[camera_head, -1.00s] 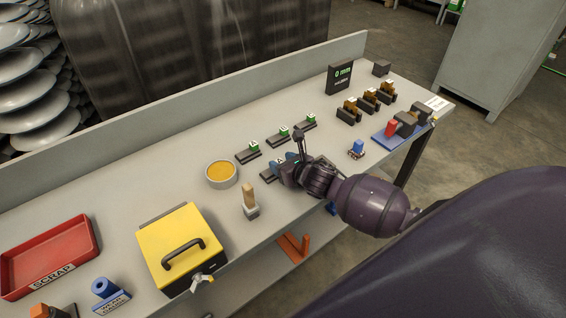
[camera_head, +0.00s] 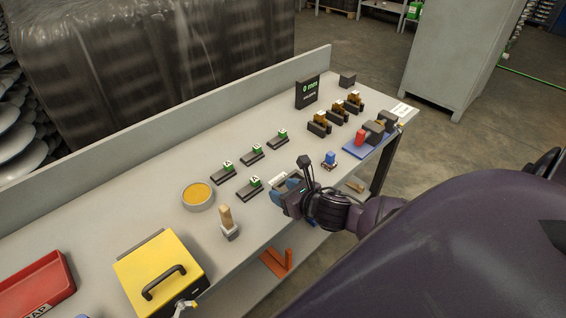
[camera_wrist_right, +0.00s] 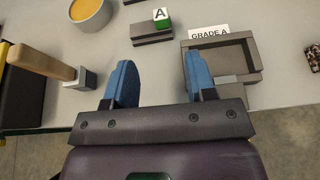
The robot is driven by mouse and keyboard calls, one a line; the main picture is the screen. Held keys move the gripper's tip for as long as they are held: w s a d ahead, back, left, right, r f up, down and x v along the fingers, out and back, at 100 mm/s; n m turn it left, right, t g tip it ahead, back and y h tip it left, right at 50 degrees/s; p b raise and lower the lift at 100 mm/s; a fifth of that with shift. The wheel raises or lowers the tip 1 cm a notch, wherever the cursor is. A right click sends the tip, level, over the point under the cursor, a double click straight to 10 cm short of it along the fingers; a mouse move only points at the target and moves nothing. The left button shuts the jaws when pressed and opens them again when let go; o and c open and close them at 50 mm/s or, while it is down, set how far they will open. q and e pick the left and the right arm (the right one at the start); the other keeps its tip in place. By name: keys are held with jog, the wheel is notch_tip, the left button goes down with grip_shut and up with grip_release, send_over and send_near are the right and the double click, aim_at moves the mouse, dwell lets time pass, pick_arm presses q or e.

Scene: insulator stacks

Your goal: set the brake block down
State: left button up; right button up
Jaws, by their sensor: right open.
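Several flat dark blocks, each with a green cube lettered A, lie on the bench; I cannot tell which is the brake block. The nearest block (camera_head: 248,190) sits just left of my right gripper (camera_head: 284,183). It also shows in the right wrist view (camera_wrist_right: 152,37), beyond the fingertips and apart from them. My right gripper's blue fingers (camera_wrist_right: 159,65) are spread, with only bare bench between them. A grey open-topped tray (camera_wrist_right: 250,50) marked GRADE A is just right of the fingers in the wrist view; the gripper mostly hides it in the head view. My left gripper is not in view.
A wooden-handled tool (camera_head: 227,220), a bowl of orange material (camera_head: 197,195) and a yellow box (camera_head: 160,268) stand to the left. A small blue-topped item (camera_head: 329,160) and a blue tray (camera_head: 358,149) lie right. A raised back wall (camera_head: 150,150) borders the bench.

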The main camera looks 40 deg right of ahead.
jog(key=shift+s+a+f+m, duration=0.2)
jog(key=shift+s+f+m, duration=0.1)
jog(key=shift+m, duration=0.3)
jog(key=s+a+f+m, duration=0.2)
jog(key=s+f+m, duration=0.1)
jog(key=m, duration=0.8)
jog(key=s+a+f+m+g, duration=0.1)
jog(key=s+m, duration=0.5)
jog(key=m, duration=0.6)
jog(key=s+a+f+m+h, duration=0.1)
jog(key=s+a+f+m, duration=0.2)
jog(key=m, duration=0.8)
jog(key=shift+s+f+m+g, duration=0.3)
jog(key=shift+s+f+g, duration=0.1)
jog(key=shift+s+f, duration=0.5)
jog(key=shift+w, duration=0.1)
